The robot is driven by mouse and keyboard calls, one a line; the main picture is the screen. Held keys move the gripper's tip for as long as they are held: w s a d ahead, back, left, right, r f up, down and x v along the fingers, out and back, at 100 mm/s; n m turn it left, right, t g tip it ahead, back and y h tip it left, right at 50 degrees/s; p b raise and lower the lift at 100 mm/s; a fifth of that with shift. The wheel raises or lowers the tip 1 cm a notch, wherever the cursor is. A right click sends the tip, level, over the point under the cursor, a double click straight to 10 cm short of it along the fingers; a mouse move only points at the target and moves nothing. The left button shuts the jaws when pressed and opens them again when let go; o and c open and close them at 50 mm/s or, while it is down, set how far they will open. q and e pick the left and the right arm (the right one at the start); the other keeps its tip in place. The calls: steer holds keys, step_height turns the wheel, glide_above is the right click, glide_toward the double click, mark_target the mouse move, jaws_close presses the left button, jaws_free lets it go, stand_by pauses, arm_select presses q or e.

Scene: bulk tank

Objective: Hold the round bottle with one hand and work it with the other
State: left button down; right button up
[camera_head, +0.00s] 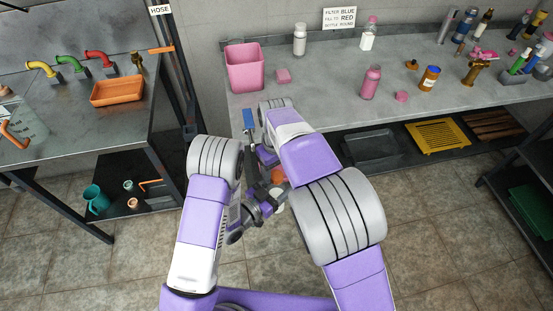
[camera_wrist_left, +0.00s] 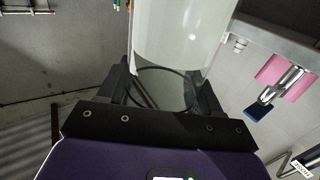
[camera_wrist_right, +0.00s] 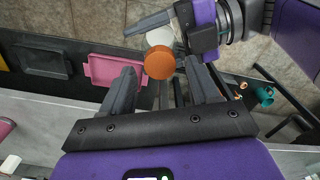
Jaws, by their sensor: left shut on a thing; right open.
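The round bottle, whitish and translucent, shows large in the left wrist view (camera_wrist_left: 178,35), between the fingers of my left gripper (camera_wrist_left: 165,85), which is shut on it. In the right wrist view the bottle's orange cap (camera_wrist_right: 158,62) faces the camera, with a little of the pale body (camera_wrist_right: 160,37) behind it. My right gripper (camera_wrist_right: 165,80) is open, its fingertips on either side of the cap's near side; I cannot tell whether they touch it. In the head view the orange cap (camera_head: 278,175) is partly hidden by my grippers and arms.
A blue-handled tap (camera_head: 249,120) is at the bench's left front edge, close to my grippers. A pink bin (camera_head: 244,68), a pink bottle (camera_head: 371,83) and a sign (camera_head: 340,18) are behind. An orange tray (camera_head: 117,91) is on the left table. Shelves are below.

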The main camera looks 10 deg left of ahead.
steer(key=shift+f, duration=1.1)
steer(key=c, duration=1.1)
steer(key=m, duration=0.5)
steer(key=o, duration=1.2)
steer(key=shift+o, duration=0.2)
step_height(320, 180, up, 12)
